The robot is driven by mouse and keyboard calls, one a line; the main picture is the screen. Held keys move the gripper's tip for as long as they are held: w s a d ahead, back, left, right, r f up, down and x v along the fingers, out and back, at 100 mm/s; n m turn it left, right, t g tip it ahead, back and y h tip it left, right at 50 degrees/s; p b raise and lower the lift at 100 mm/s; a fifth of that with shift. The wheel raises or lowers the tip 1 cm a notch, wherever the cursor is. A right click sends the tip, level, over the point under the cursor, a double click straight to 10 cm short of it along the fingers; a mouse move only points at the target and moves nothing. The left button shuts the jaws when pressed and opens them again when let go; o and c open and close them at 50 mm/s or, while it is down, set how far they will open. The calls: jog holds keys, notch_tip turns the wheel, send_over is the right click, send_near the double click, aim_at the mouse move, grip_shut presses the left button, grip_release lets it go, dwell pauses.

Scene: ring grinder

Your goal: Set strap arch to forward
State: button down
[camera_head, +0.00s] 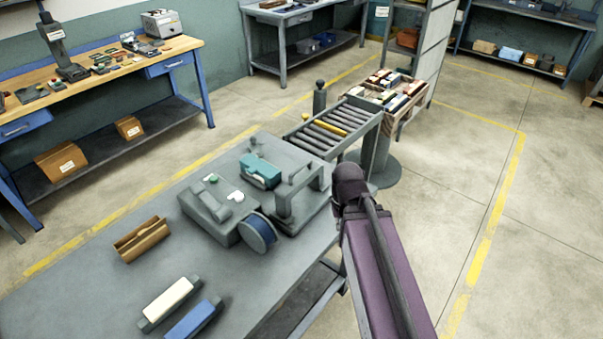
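The grey strap arch (302,182) is a frame with two legs and a crossbar. It stands raised on the right part of the grey machine on the table, near the table's right edge. A teal block (261,170) sits just left of it, and a blue-faced grinder wheel (258,232) is in front of it to the left. I cannot tell which setting the arch is in. My purple arm comes up from the bottom right and ends in a dark joint right of the arch. No gripper fingers show.
A grey machine body (217,210) with small green and white parts stands left of the wheel. A brown holder (141,240), a cream block (168,302) and a blue block (194,320) are on the grey table (90,285). A roller conveyor (333,127) adjoins behind.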

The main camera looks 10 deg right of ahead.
jog(key=c, duration=0.8)
grip_release()
jog(key=shift+w+r, duration=0.1)
jog(key=shift+o, duration=1)
jog(key=shift+w+a+r+p, duration=0.1)
jog(key=shift+w+r+p, duration=0.2)
jog(key=shift+p, duration=0.1)
notch_tip(320, 180, up, 17)
jog(key=m+p, duration=0.9)
jog(key=p, duration=0.8)
send_over(300, 166)
jog(key=shift+f, duration=0.25)
notch_tip(300, 166, down, 13)
jog(key=b, duration=1.3)
jog(key=shift+f+b, duration=0.15)
jog(key=shift+b, duration=0.25)
